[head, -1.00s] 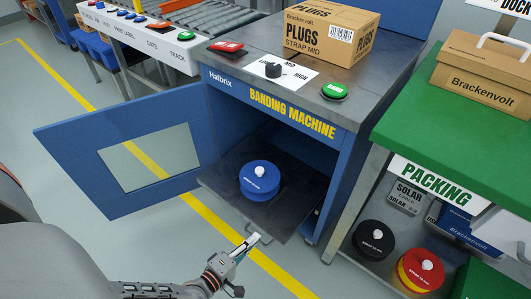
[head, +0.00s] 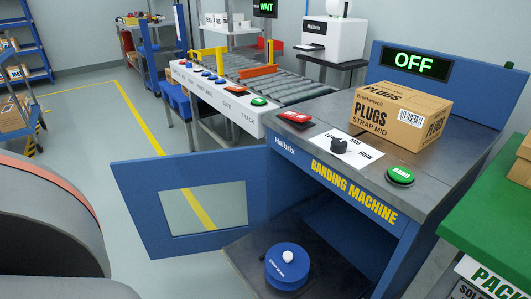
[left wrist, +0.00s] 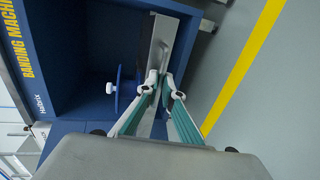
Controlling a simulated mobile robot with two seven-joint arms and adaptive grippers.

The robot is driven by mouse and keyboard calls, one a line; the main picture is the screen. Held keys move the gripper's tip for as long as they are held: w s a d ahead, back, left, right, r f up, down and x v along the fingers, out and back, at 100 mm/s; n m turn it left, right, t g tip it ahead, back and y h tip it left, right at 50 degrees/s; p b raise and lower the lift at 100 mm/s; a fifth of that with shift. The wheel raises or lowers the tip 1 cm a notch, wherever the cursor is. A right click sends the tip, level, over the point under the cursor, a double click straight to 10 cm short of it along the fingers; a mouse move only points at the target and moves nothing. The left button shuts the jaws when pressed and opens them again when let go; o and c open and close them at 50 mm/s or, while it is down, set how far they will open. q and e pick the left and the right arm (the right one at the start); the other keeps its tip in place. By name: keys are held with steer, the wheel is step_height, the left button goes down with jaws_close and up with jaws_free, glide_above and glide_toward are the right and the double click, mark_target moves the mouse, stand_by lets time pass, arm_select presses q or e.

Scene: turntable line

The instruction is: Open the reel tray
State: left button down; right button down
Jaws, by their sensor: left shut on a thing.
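The reel tray (head: 325,262) is a dark plate in the lower bay of the blue banding machine (head: 335,175). A blue strap reel (head: 287,268) with a white knob sits on it. The tray's front is cut off by the head view's bottom edge. In the left wrist view the tray (left wrist: 160,45) shows edge-on, beside the reel's white knob (left wrist: 110,88). My left gripper (left wrist: 161,88) is shut at the tray's front edge, on its handle, which the fingers mostly hide. My right gripper is not in view.
The blue windowed door (head: 140,200) of the machine stands swung open to the left. A Plugs carton (head: 385,112) and buttons are on the machine top. The green packing table (head: 500,215) is close on the right. Floor lies clear beside the tray in the wrist view.

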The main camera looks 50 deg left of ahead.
arm_select(q)
steer(key=c, duration=2.2)
jaws_free()
steer(key=shift+c, duration=0.2)
steer(key=shift+r, duration=0.15)
steer(key=o, duration=0.9)
steer(key=r, duration=0.6)
steer(key=shift+w+r, duration=0.25)
steer(key=shift+r, duration=0.15)
step_height(320, 180, up, 2)
steer(key=shift+s+r, duration=0.15)
steer(key=c, duration=0.9)
steer(key=shift+s+r, duration=0.1)
steer(key=shift+r, duration=0.3)
